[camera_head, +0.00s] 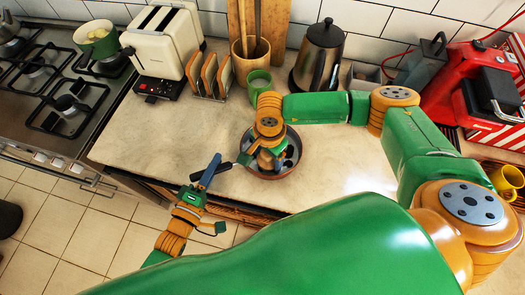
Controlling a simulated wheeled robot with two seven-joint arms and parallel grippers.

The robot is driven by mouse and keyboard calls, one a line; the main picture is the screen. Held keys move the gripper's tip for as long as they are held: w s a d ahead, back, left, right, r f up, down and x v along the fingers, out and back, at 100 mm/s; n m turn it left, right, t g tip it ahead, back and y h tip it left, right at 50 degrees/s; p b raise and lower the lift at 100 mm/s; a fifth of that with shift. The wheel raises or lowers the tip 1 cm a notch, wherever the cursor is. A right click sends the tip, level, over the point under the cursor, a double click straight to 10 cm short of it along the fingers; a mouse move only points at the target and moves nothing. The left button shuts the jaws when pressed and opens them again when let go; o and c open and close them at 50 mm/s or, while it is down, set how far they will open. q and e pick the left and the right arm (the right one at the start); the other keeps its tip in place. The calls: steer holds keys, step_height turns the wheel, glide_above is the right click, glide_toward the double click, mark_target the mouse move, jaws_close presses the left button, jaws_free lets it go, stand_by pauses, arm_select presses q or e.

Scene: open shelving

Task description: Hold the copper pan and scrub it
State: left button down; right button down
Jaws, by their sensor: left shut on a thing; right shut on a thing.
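The copper pan (292,172) sits near the front edge of the counter, with a dark inside and a copper-brown rim. Its dark handle points left. My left gripper (212,170) is in front of the counter, left of the pan, and is shut on the pan's handle. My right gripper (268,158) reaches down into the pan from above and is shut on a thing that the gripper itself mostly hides. I cannot make out that thing's shape or whether it touches the pan's bottom. The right wrist covers the pan's upper left part.
Behind stand a cream toaster (163,43), a toast rack (208,75), a green mug (259,84), a utensil holder (251,58) and a dark kettle (318,56). A stove (60,90) is at left, a red machine (470,85) at right. Counter left of the pan is clear.

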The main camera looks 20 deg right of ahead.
steer(key=shift+s+d, duration=0.15)
steer(key=shift+s, duration=0.1)
steer(key=shift+d, duration=1.05)
steer(key=shift+w+d+f, duration=0.1)
steer(key=shift+w+d, duration=0.2)
steer(key=shift+d, duration=0.3)
steer(key=shift+w+d, duration=0.25)
steer(key=shift+d, duration=0.3)
